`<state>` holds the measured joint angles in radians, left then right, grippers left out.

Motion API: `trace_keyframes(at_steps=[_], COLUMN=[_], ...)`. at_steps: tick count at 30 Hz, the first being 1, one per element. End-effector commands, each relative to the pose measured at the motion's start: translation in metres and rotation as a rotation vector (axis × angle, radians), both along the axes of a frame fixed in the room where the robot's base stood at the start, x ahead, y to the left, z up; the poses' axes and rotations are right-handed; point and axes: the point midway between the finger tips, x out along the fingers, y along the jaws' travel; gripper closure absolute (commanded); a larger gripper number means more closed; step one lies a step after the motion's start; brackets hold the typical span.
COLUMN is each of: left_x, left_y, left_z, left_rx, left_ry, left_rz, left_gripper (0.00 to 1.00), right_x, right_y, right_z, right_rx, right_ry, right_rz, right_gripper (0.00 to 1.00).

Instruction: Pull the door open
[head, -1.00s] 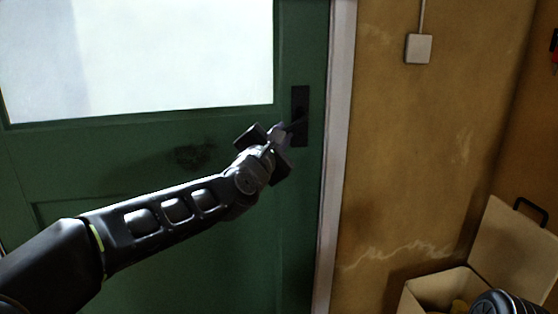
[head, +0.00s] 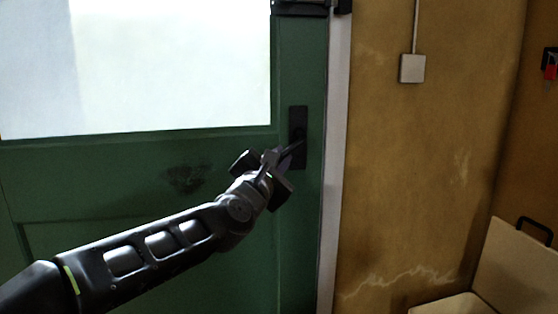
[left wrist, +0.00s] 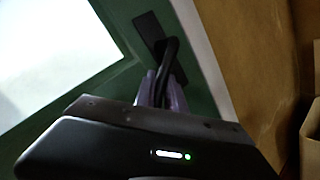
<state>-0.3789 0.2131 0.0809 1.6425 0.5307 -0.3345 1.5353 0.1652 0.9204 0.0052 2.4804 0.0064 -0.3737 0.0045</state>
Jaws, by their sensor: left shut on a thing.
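The green door (head: 120,185) has a large pale window pane and fills the left of the head view. Its edge lies against the white frame (head: 333,180), and I see no clear gap there. A dark handle plate (head: 298,125) sits near that edge, with a black lever handle (left wrist: 170,58) that shows in the left wrist view. My left gripper (head: 278,160) is shut on the lever, its purplish fingers on either side of it. The gripper partly hides the lever in the head view. My right gripper is not in view.
A brown wall with a light switch (head: 412,68) is right of the frame. An open pale box (head: 515,262) with its lid up stands at the lower right. A black device (head: 286,7) is at the top of the door, by the frame.

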Motion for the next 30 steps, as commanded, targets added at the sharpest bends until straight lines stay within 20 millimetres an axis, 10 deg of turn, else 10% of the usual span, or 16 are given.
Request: trace_keyframes(at_steps=[12, 30], left_x=[-0.121, -0.291], left_y=[-0.01, 0.006], left_z=[0.002, 0.006], left_rx=[-0.006, -0.006], left_ry=[-0.012, -0.013], left_rz=[-0.163, -0.4], left_gripper=[1.0, 1.0], right_x=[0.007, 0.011], right_y=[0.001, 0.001], right_z=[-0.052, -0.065], right_rx=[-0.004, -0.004], right_ry=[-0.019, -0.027], right_rz=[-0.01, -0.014], right_gripper=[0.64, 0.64])
